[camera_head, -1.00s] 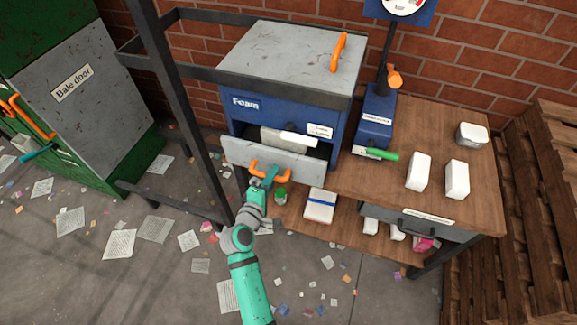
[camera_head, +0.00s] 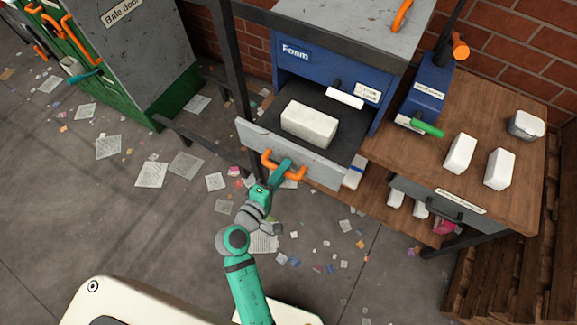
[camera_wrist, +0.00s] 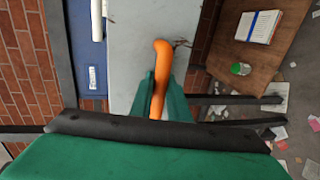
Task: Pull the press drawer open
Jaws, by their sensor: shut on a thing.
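The blue press (camera_head: 330,84) labelled Foam has its drawer pulled well out. The drawer's grey front panel (camera_head: 325,172) faces me, and a white foam block (camera_head: 309,124) lies on the dark drawer floor (camera_head: 345,134). My gripper (camera_head: 284,169) is shut on the orange drawer handle (camera_head: 268,162) on the front panel. In the wrist view the orange handle (camera_wrist: 161,62) runs between my green fingers (camera_wrist: 160,98), with the grey panel (camera_wrist: 134,40) behind it.
A wooden bench (camera_head: 480,130) on the right carries white blocks (camera_head: 460,153) and a small blue device with a green lever (camera_head: 428,127). A black post (camera_head: 231,70) stands left of the drawer. The green baler (camera_head: 160,60) is at left. Paper scraps litter the floor.

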